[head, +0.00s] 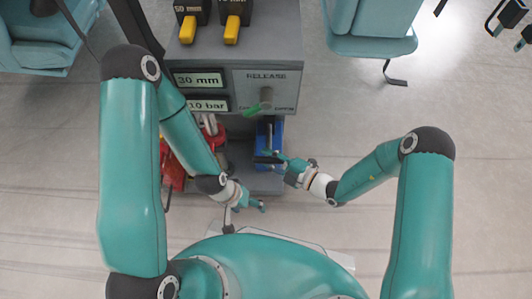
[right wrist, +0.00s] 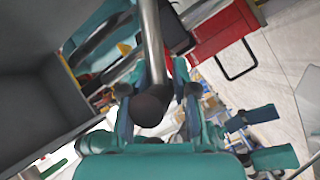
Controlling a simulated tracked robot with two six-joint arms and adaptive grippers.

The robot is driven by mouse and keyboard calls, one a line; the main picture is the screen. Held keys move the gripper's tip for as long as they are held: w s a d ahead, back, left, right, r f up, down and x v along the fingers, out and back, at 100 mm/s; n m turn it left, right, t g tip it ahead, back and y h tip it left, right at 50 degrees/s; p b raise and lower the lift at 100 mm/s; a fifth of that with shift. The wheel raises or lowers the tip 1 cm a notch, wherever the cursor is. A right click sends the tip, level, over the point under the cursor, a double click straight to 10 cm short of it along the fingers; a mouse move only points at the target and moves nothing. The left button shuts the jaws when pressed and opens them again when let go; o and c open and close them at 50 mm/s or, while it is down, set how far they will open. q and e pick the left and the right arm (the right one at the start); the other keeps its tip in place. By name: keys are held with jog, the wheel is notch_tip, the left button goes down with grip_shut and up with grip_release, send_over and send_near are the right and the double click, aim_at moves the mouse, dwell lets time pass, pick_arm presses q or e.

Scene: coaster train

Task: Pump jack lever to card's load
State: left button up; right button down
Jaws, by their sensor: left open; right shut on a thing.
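The jack lever shows in the right wrist view as a grey metal rod with a black end grip (right wrist: 152,106). My right gripper (right wrist: 155,92) has its fingers on either side of the rod, shut on the lever. In the head view the right gripper (head: 276,160) is at the front of the blue jack body (head: 276,132), and the black grip (head: 264,160) shows at its fingertips. My left gripper (head: 250,205) is open and empty, below and left of the right one. A label reading 30 mm (head: 198,79) and one reading 10 bar (head: 208,105) are on the grey console.
The grey console (head: 285,35) has a RELEASE panel with a green-tipped knob (head: 258,107). Yellow handles (head: 187,30) are on its top. Red items (head: 172,168) are at its lower left. Teal seats (head: 370,30) stand at the back.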

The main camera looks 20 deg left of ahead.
jog(key=c, duration=0.9)
grip_release()
jog(key=shift+s, duration=0.35)
jog(key=shift+c, duration=0.2)
jog(key=shift+w, duration=0.1)
jog(key=shift+d, duration=0.1)
jog(key=shift+d, duration=0.2)
jog(key=v, duration=1.1)
jog(key=shift+s+d, duration=0.2)
jog(key=shift+s, duration=0.05)
